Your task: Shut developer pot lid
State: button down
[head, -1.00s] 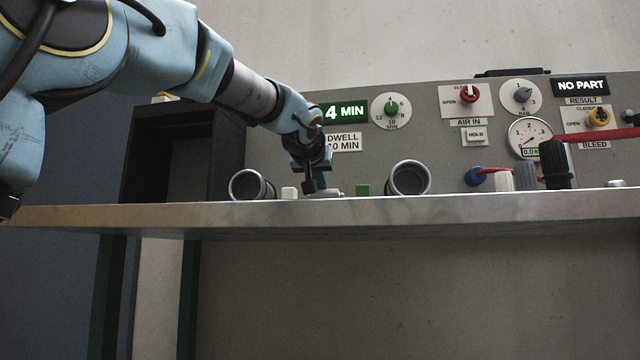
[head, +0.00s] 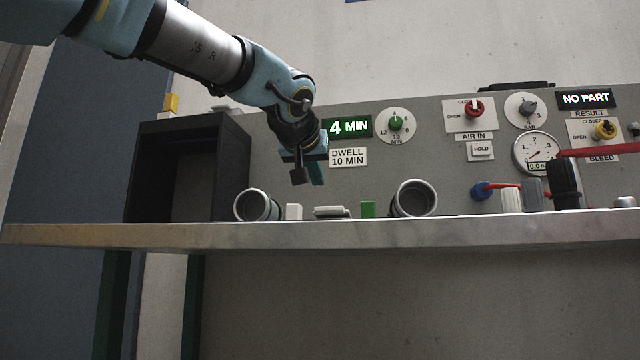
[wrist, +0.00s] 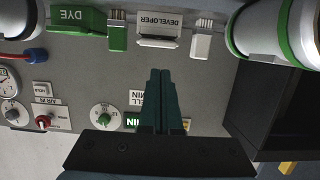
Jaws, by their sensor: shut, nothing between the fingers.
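The white part lettered DEVELOPER (wrist: 160,25) shows in the wrist view, beyond my fingertips. In the head view, a low pale piece (head: 331,212) at the matching spot lies nearly flat at the bench top. The pot below it is hidden by the bench edge, and I cannot tell whether the lid is fully seated. My gripper (head: 308,183) is shut and empty, above and slightly left of this piece, apart from it. Its closed fingers (wrist: 160,80) also show in the wrist view.
A white block (head: 294,211) and a green block (head: 367,209) flank the pale piece. Two round open-ended cylinders (head: 257,205) (head: 414,198) stand farther out. A green part lettered DYE (wrist: 75,18) is nearby. The control panel (head: 440,150) rises behind; a dark box (head: 235,170) stands left.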

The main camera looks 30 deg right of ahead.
jog(key=w+d+r+m+g+y+p, duration=0.1)
jog(key=d+r+g+p, duration=0.3)
jog(key=p, duration=1.3)
jog(key=d+r+m+g+y+p, duration=0.15)
jog(key=d+p, duration=0.45)
jog(key=p, duration=1.1)
jog(key=w+a+r+n+y+p, duration=0.25)
jog(key=a+r+p, duration=0.35)
jog(key=p, duration=2.4)
jog(key=b, duration=0.2)
send_near(332, 215)
jog(key=w+f, duration=0.1)
jog(key=shift+s+d+f, duration=0.1)
jog(key=shift+d+f, duration=0.1)
jog(key=shift+f, duration=0.35)
jog(key=shift+d+f, duration=0.2)
jog(key=shift+f, duration=0.35)
